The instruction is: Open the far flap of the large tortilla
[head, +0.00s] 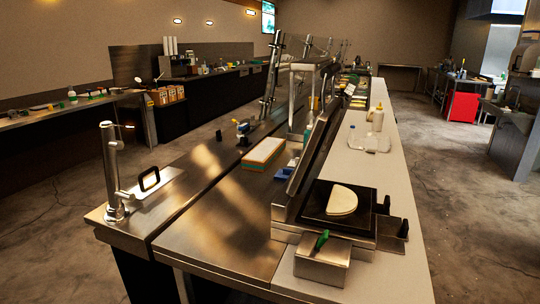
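The large tortilla (342,201) lies on the black griddle plate (315,205) in the right half of the head view. It is pale and looks like a half-moon, as if folded over. The separate edges of its flap are too small to make out. Neither of my grippers is in view.
The griddle stands on a long counter with a white worktop (390,150). A steel panel (312,150) rises behind its left side. A white bottle (376,119) and a clear container (369,143) stand farther back. A green and orange box (264,153) lies left on the steel top.

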